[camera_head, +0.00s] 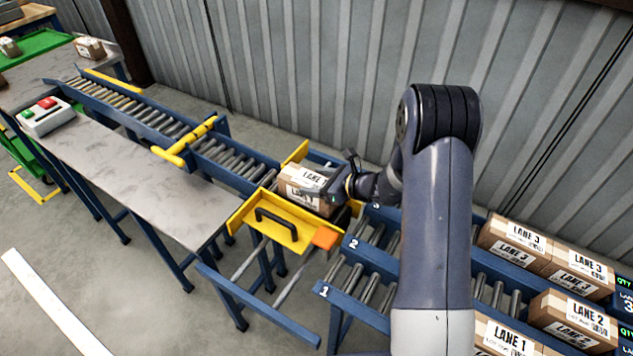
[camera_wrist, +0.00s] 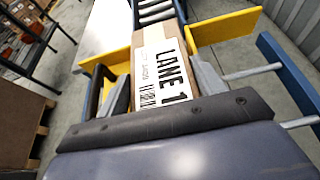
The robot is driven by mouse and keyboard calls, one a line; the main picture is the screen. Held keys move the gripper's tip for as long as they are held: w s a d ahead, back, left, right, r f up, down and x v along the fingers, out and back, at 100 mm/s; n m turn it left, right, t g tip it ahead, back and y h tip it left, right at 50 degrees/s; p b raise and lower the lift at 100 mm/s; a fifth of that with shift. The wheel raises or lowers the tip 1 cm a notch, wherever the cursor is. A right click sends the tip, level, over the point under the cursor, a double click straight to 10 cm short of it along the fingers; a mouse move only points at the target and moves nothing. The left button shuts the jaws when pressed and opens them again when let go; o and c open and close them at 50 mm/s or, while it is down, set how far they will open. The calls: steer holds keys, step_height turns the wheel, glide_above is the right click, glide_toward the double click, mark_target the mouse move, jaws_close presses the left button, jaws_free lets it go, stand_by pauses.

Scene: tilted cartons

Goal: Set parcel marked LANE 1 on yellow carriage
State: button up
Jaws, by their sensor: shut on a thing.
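The parcel marked LANE 1 (camera_head: 307,184) is a brown carton with white labels. My gripper (camera_head: 338,188) is shut on it, and it sits within the yellow carriage (camera_head: 268,217) between the carriage's yellow side plates. In the wrist view the parcel (camera_wrist: 163,65) lies between my two fingers, with LANE 1 readable on its top. The yellow carriage also shows in the wrist view (camera_wrist: 225,27). Whether the parcel's underside touches the carriage bed is hidden.
A blue roller conveyor (camera_head: 150,115) with a yellow bar (camera_head: 187,146) across it runs to the upper left. A grey table (camera_head: 120,160) stands beside it. Numbered lanes at right hold LANE 3 (camera_head: 518,243), LANE 2 (camera_head: 573,320) and LANE 1 (camera_head: 508,340) cartons. A corrugated wall is behind.

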steer(key=o, duration=1.2)
steer(key=shift+r, duration=0.2)
steer(key=shift+r+p, duration=0.6)
steer(key=shift+p, duration=0.35)
steer(key=b+v, duration=0.1)
steer(key=v, duration=1.1)
steer(key=shift+f+b, duration=0.2)
steer(key=shift+b, duration=0.1)
